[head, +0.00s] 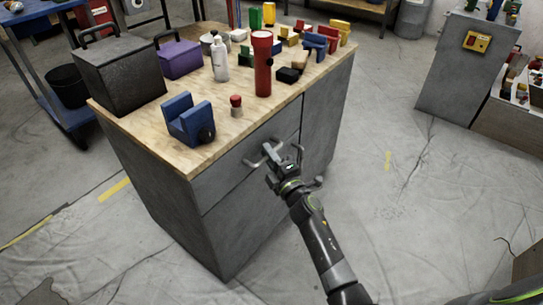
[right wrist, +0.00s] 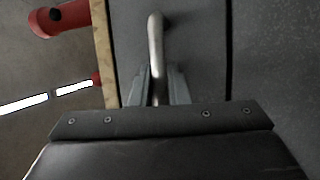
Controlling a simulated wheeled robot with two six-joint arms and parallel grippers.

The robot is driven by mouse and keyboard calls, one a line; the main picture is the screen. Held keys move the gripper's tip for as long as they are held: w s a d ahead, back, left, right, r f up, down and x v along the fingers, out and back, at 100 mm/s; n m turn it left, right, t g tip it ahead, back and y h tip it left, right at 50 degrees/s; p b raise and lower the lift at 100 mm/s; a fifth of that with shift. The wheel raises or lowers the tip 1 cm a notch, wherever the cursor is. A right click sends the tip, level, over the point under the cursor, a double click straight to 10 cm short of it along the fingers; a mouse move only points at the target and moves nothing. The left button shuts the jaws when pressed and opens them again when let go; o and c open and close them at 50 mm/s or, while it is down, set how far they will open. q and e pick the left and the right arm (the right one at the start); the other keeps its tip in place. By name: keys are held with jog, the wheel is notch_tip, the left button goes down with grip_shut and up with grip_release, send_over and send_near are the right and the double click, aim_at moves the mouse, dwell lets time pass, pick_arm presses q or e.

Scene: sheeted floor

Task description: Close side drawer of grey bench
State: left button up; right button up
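The grey bench (head: 150,185) has a wooden top (head: 215,130) and stands in the middle of the head view. Its drawer front (head: 225,180) is under the top's near edge and looks about flush with the body; a small gap cannot be ruled out. The bent metal handle (head: 254,163) is on this front and shows in the right wrist view (right wrist: 155,35). My right gripper (head: 272,152) is at the handle, its fingers (right wrist: 158,85) close on either side of the bar, and appears shut on it. My left gripper is not in view.
On the top stand a black box (head: 120,75), a purple box (head: 180,58), a blue vise-like block (head: 188,118), a red flashlight (head: 263,65) and several small items. A grey cabinet (head: 465,70) stands at the right. The floor (head: 410,210) between is clear.

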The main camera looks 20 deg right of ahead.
jog(key=o, duration=0.3)
jog(key=shift+w+a, duration=0.15)
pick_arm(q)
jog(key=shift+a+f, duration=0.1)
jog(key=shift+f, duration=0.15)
pick_arm(e)
jog(key=shift+o, duration=0.2)
